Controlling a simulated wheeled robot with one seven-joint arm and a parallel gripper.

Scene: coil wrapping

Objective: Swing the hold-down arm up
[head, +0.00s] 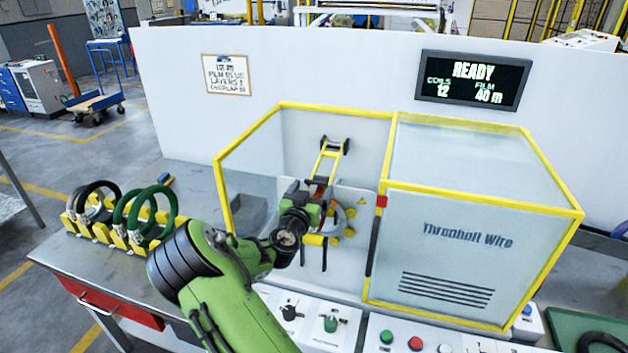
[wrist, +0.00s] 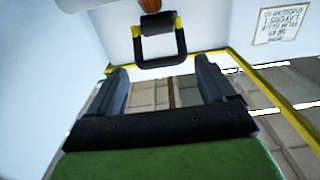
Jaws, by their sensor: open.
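The hold-down arm (head: 326,163) is a yellow frame with a black handle at its end, inside the left, open-fronted bay of the wrapping machine. It points upward, with its handle near the back panel. In the wrist view the black handle (wrist: 160,62) with yellow ends is at the top middle, ahead of the fingertips and apart from them. My gripper (wrist: 162,80) is open, with nothing between its two dark fingers. In the head view my wrist reaches into the bay below the handle and hides the fingertips and part of the ring and rollers (head: 347,222).
The yellow-edged frame (head: 222,200) and clear side panel bound the bay at left. A closed cabinet (head: 470,240) stands at right. Button panels (head: 330,322) lie in front. Coils on a yellow rack (head: 125,220) stand at left. A display (head: 473,80) reads READY.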

